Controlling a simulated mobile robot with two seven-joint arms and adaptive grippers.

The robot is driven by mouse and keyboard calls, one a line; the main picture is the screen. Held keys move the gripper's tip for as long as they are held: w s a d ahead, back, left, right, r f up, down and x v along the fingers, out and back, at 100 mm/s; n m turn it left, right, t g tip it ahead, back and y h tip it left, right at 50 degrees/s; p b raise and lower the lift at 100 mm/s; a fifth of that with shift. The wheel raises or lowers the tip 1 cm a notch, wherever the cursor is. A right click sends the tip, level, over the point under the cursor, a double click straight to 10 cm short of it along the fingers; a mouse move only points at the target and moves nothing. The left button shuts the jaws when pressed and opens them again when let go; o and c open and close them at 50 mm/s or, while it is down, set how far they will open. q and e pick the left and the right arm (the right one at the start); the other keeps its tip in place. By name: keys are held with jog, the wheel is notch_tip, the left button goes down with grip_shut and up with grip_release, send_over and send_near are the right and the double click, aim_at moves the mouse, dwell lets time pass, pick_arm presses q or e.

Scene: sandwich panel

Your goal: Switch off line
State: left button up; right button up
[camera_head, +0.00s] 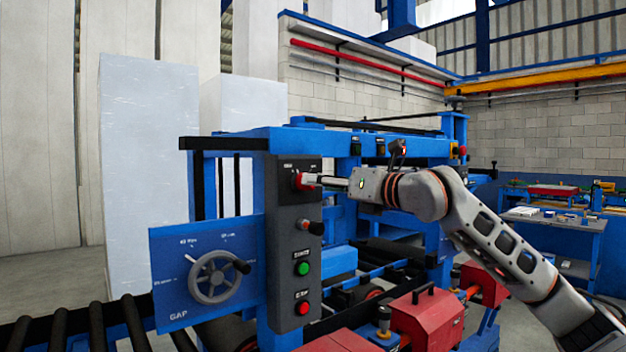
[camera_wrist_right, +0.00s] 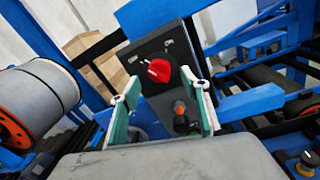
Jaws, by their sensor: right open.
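A dark grey control panel (camera_head: 284,245) stands on the blue machine, with a red rotary switch (camera_head: 299,181) at its top. My right gripper (camera_head: 314,181) reaches in from the right at the switch's height. In the wrist view the right gripper (camera_wrist_right: 159,92) is open, its pale green fingers apart on either side of the switch. I cannot tell whether they touch it. My left gripper is not in view.
Below the switch are a dark knob (camera_head: 312,228), a green button (camera_head: 302,269) and a red button (camera_head: 303,308). A gap handwheel (camera_head: 214,277) is at the left. Red blocks (camera_head: 428,315) lie below my right arm. A roll (camera_wrist_right: 38,95) shows in the wrist view.

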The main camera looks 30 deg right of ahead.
jog(key=w, duration=0.3)
jog(key=shift+w+a+r+p, duration=0.1)
jog(key=shift+a+p, duration=0.2)
jog(key=shift+p, duration=0.1)
jog(key=shift+w+a, duration=0.1)
jog(key=shift+w, duration=0.25)
jog(key=c, duration=1.1)
jog(key=shift+n+p, duration=0.4)
jog(key=shift+n, duration=1.1)
jog(key=o, duration=1.1)
